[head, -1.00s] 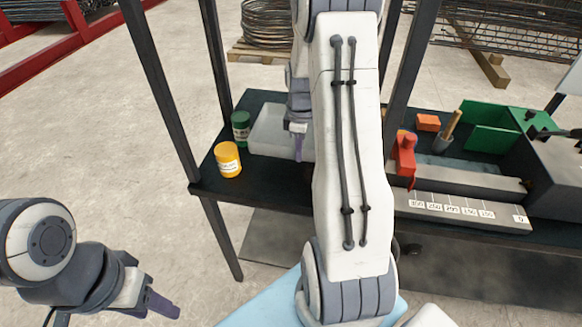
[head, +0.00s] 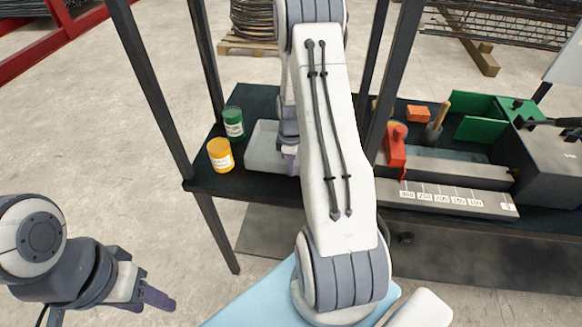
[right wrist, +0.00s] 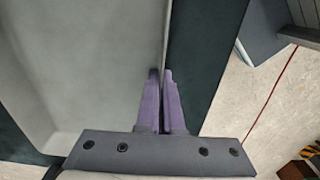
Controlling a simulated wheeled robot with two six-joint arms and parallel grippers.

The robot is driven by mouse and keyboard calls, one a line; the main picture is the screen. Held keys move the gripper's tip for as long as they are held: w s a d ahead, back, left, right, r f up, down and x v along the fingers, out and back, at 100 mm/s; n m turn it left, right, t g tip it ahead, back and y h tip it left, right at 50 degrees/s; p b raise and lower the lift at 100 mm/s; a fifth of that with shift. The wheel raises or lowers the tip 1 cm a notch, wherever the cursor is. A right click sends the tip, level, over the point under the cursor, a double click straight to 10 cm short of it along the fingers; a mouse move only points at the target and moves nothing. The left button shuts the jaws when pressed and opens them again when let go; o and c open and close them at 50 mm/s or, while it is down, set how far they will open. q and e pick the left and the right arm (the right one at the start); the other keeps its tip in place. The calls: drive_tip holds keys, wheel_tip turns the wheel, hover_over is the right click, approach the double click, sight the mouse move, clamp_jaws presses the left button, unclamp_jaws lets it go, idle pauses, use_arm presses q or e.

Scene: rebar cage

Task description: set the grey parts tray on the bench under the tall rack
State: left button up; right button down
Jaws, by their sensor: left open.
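The grey parts tray (head: 265,150) is a pale shallow box over the left part of the black bench (head: 258,187), between the dark posts of the tall rack (head: 152,90). My right gripper (head: 290,160) is at the tray's right side, partly behind my own arm. In the right wrist view its purple fingers (right wrist: 162,100) are closed on the tray wall, with the tray's inside (right wrist: 80,80) to the left. I cannot tell whether the tray touches the bench. My left gripper (head: 148,300) is open and empty, low at the left, away from the bench.
A yellow jar (head: 220,155) and a green jar (head: 233,122) stand just left of the tray. Right of my arm are a red tool (head: 396,150), green bins (head: 485,122) and a labelled grey strip (head: 440,197). My right arm hides the bench's middle.

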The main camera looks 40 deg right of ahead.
drive_tip(key=c, duration=1.1)
unclamp_jaws()
drive_tip(key=shift+f, duration=0.1)
drive_tip(key=shift+o, duration=0.2)
drive_tip(key=shift+r, duration=0.65)
wheel_tip(320, 180, up, 11)
drive_tip(key=b, duration=0.1)
drive_tip(key=shift+b, duration=0.35)
